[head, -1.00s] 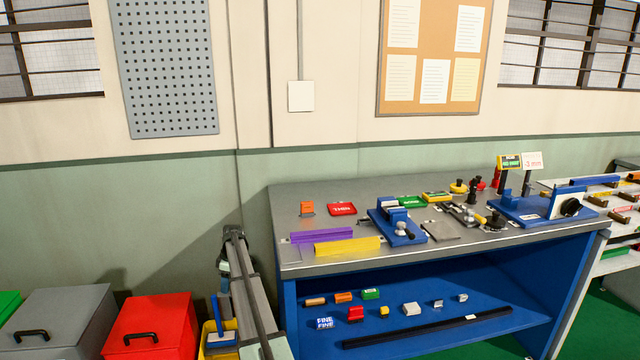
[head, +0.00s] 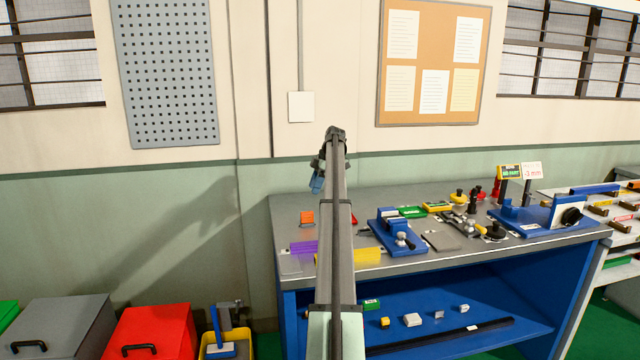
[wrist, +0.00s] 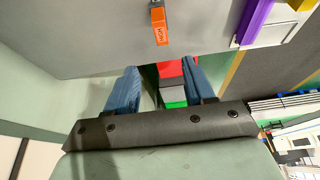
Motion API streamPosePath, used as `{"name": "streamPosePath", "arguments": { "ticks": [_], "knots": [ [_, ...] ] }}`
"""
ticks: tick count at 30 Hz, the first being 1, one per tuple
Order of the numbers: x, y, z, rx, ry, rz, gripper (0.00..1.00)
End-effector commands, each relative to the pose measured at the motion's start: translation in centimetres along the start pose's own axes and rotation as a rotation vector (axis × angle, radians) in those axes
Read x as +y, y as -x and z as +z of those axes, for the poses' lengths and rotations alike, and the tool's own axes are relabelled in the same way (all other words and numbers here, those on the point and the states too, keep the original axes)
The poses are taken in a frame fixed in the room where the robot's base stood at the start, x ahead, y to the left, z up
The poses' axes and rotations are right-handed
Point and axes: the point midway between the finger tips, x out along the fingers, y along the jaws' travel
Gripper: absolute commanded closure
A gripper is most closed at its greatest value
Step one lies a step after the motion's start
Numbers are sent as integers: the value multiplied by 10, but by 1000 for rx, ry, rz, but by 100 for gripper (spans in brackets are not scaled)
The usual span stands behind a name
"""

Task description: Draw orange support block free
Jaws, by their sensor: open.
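A small orange block (head: 307,217) sits near the back left of the grey bench top (head: 290,198). The wrist view shows an orange block (wrist: 160,27) with pale lettering and a darker end, at the top of the picture beside the bench edge. I cannot tell whether it is the support block. My gripper (head: 318,182) is raised above the bench's left end, its blue fingers pointing down. In the wrist view my gripper (wrist: 158,82) is open with nothing held, and the orange block lies apart from the fingers.
Purple (head: 303,248) and yellow (head: 368,256) profiles lie at the bench front. A blue vise (head: 395,232) stands right of them. A red bin (head: 150,333) and a grey bin (head: 62,318) stand left of the bench. My arm hides part of the bench and shelf.

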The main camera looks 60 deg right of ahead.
Motion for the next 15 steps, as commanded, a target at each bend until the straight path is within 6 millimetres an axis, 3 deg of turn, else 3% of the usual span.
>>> {"name": "streamPosePath", "arguments": {
  "ticks": [3, 6, 15],
  "knots": [
    [-2, 13, 11, 9, 4, -7, 47],
    [-3, 12, 13, 12, 6, -10, 47],
    [-4, -27, 12, 11, 6, -11, 47]
  ]
}}
